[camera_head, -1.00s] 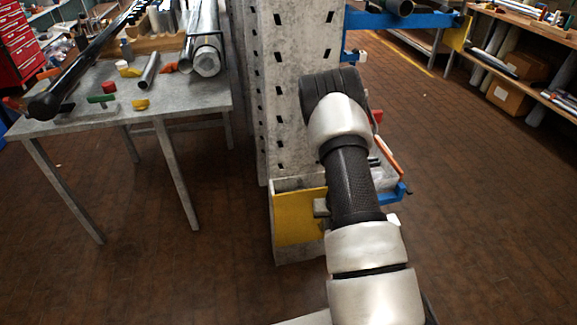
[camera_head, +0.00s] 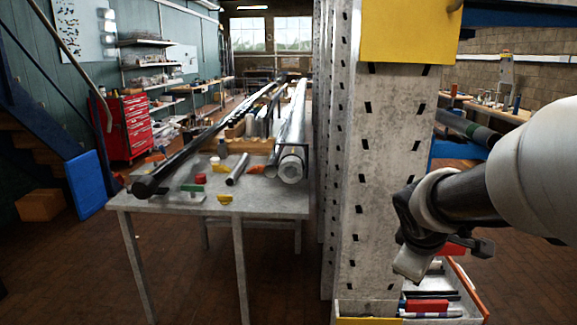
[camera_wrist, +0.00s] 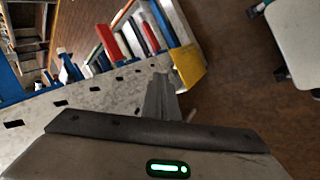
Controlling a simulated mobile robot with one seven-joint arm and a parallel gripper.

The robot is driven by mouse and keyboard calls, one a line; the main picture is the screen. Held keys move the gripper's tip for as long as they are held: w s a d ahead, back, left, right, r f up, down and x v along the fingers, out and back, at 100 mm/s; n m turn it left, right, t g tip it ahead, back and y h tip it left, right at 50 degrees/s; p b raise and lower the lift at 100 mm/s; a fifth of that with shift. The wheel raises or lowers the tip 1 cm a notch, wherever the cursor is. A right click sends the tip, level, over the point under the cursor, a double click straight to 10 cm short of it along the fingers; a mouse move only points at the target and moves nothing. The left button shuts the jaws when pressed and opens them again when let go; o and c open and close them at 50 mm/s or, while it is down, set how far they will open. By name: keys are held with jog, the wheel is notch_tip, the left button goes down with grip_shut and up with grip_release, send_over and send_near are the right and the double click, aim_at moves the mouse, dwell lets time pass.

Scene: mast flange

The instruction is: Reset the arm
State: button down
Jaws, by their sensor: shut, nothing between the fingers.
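My arm comes in from the right in the head view and ends low in front of the grey slotted mast (camera_head: 385,150). My gripper (camera_wrist: 158,92) shows in the wrist view with its fingers together and nothing between them. The mast's slotted face also shows there (camera_wrist: 95,98), beneath and beyond the fingers. Whether the gripper touches the mast cannot be told. In the head view the fingertips are hard to make out against the arm.
A tray (camera_head: 472,290) with red and other coloured items sits at the mast's foot, close below my arm. A yellow panel (camera_head: 408,30) is high on the mast. A grey table (camera_head: 265,200) with pipes and small clamps stands left. Brown floor is open in front.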

jog(key=s+a+r+m+y, duration=0.2)
jog(key=s+a+m, duration=0.35)
jog(key=s, duration=0.35)
jog(key=s+a+r+m+y, duration=0.2)
jog(key=s+a+m, duration=0.2)
jog(key=s+a, duration=0.4)
notch_tip(320, 180, up, 18)
jog(key=d+p, duration=0.1)
jog(key=p, duration=1.7)
jog(key=shift+s, duration=0.2)
jog(key=shift+n, duration=0.25)
